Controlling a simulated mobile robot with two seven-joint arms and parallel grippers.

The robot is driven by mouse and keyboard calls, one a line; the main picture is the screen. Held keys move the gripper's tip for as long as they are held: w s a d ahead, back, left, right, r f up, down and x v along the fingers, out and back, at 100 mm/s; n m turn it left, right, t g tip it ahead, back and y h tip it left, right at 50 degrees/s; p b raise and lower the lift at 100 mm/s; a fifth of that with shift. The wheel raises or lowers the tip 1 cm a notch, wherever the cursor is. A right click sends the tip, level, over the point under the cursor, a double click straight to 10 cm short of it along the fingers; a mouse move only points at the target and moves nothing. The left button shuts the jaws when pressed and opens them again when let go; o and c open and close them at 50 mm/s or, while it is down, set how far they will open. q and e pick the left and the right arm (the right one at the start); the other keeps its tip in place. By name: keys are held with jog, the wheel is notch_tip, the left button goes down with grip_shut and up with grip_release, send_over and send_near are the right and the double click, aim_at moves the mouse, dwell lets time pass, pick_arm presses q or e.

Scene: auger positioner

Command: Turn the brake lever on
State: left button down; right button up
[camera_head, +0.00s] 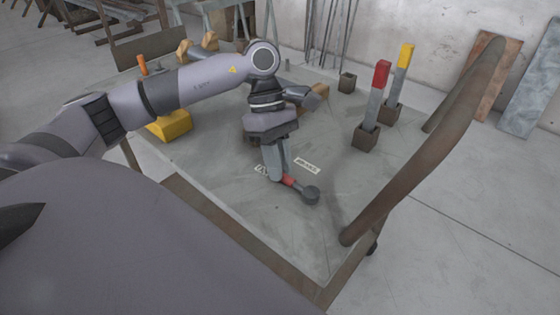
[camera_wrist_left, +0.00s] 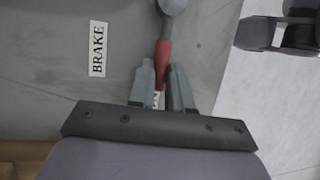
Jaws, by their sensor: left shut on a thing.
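The brake lever (camera_head: 291,182) has a red section and a grey round end, and lies low over the grey panel next to a white label. In the left wrist view its red part (camera_wrist_left: 163,58) runs up from between the fingers to the grey knob, beside the label reading BRAKE (camera_wrist_left: 97,49). My left gripper (camera_head: 278,174) comes down from above and is shut on the lever's red part; it also shows in the left wrist view (camera_wrist_left: 162,88). The fingers hide part of the lever and of a second label. My right gripper is not in view.
A red-topped lever (camera_head: 375,98) and a yellow-topped lever (camera_head: 399,78) stand upright at the right. A thick brown rail (camera_head: 430,150) slopes along the right side. A yellow block (camera_head: 172,125) and an orange handle (camera_head: 142,64) are at the left. The panel's front is clear.

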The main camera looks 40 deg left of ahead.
pick_arm(q)
jog(key=c, duration=1.3)
grip_release()
jog(key=shift+w, duration=0.1)
jog(key=shift+o, duration=1.2)
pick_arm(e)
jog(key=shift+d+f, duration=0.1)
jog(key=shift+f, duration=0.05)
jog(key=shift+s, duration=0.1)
pick_arm(q)
jog(key=p+v, duration=0.1)
jog(key=v, duration=0.5)
jog(key=shift+a+r, duration=0.25)
jog(key=shift+r, duration=0.3)
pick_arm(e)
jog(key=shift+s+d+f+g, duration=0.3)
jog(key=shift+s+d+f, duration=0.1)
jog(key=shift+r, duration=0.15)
